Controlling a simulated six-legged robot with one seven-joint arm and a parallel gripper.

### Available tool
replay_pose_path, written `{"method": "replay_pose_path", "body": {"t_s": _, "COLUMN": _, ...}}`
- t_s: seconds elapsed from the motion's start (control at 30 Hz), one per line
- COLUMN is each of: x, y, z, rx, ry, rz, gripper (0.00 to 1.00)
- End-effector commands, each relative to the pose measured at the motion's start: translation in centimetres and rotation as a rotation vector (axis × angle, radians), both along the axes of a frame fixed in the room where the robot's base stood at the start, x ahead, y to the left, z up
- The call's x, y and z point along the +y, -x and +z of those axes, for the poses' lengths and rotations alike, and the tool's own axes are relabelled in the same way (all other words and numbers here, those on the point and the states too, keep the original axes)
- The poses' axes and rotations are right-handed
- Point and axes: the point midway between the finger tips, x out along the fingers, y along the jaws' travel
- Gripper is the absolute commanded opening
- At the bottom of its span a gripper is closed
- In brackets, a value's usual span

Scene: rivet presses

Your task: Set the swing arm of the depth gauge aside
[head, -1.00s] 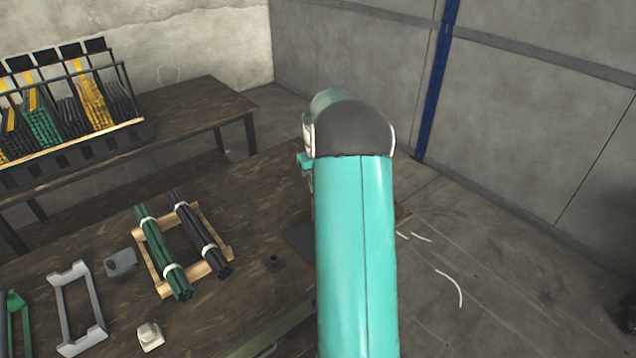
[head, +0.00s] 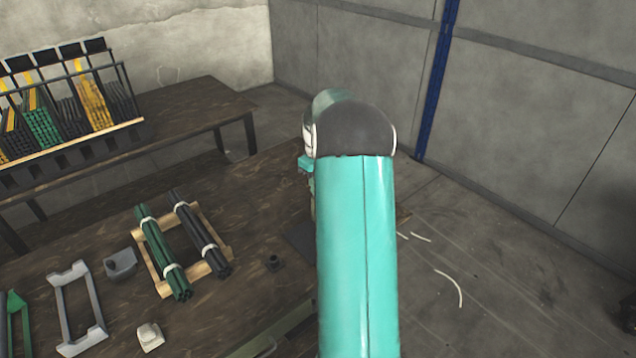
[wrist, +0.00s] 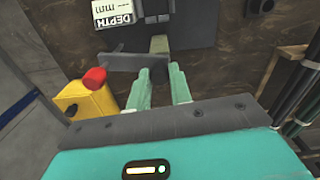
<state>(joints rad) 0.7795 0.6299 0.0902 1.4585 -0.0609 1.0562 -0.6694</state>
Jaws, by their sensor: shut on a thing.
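The depth gauge (wrist: 180,22) is a dark block at the top of the wrist view, with a white label (wrist: 113,12) reading DEPTH mm. Its swing arm (wrist: 125,62) is a flat grey bar just below the block, reaching left. My gripper (wrist: 163,72) has its two pale green fingers at the right part of this bar, shut on it. The exact contact between the fingertips is hard to see. In the head view my own arm hides the gripper and the gauge.
Bundled rods (head: 165,255) lie on a wooden rack on the bench. A grey holder (head: 78,305) and a small grey cup-like part (head: 121,264) are left of it. A rod rack (head: 70,110) stands behind.

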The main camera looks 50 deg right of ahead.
Motion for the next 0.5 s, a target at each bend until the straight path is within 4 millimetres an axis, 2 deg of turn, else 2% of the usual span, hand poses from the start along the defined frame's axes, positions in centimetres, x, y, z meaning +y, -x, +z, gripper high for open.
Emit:
{"method": "replay_pose_path", "body": {"t_s": 0.07, "x": -0.03, "y": -0.06, "z": 0.13, "rx": -0.002, "ry": 0.002, "rz": 0.001, "gripper": 0.00}}
{"method": "replay_pose_path", "body": {"t_s": 0.1, "x": -0.03, "y": -0.06, "z": 0.13, "rx": -0.002, "ry": 0.002, "rz": 0.001, "gripper": 0.23}}
{"method": "replay_pose_path", "body": {"t_s": 0.2, "x": -0.03, "y": -0.05, "z": 0.12, "rx": -0.002, "ry": 0.002, "rz": 0.000, "gripper": 0.42}}
{"method": "replay_pose_path", "body": {"t_s": 0.5, "x": -0.01, "y": -0.03, "z": 0.13, "rx": -0.001, "ry": 0.001, "rz": -0.001, "gripper": 0.43}}
